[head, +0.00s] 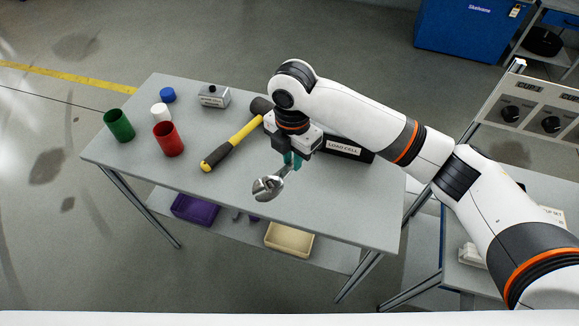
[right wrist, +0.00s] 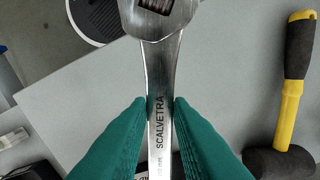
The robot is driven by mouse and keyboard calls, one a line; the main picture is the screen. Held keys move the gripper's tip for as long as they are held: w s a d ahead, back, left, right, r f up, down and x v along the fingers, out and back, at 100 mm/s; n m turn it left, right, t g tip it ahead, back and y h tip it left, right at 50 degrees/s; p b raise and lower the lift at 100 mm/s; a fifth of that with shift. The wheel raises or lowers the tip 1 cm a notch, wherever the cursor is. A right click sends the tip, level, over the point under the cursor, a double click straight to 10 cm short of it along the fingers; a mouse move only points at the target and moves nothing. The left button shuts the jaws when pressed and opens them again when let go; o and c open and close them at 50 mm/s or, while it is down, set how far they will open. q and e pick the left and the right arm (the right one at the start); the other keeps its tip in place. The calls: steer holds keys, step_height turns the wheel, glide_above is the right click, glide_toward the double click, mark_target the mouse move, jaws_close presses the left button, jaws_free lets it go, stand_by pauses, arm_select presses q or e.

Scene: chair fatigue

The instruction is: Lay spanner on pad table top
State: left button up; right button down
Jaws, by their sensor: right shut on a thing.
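My right gripper (head: 291,160) is shut on a silver spanner (head: 268,187), with its jaw end sticking out toward the front of the grey table top (head: 225,185). In the right wrist view, two green fingers (right wrist: 160,108) pinch the spanner's handle, and its head (right wrist: 160,18) points to the top edge of the picture. The spanner appears to be held above the table top; the exact gap is hard to judge. The far end of the handle is hidden by the gripper. My left gripper is not in view.
A yellow-black hammer (head: 232,143) lies left of my gripper. The front right is clear.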

glide_above(292, 189)
step_height(292, 189, down, 5)
steer(key=shift+s+f, duration=0.1)
steer(key=shift+f, duration=0.05)
steer(key=shift+f+p, duration=0.3)
steer(key=shift+f, duration=1.85)
steer(key=c, duration=1.3)
jaws_free()
steer(key=shift+f, duration=0.1)
step_height(292, 189, up, 12)
steer(key=shift+r, duration=0.15)
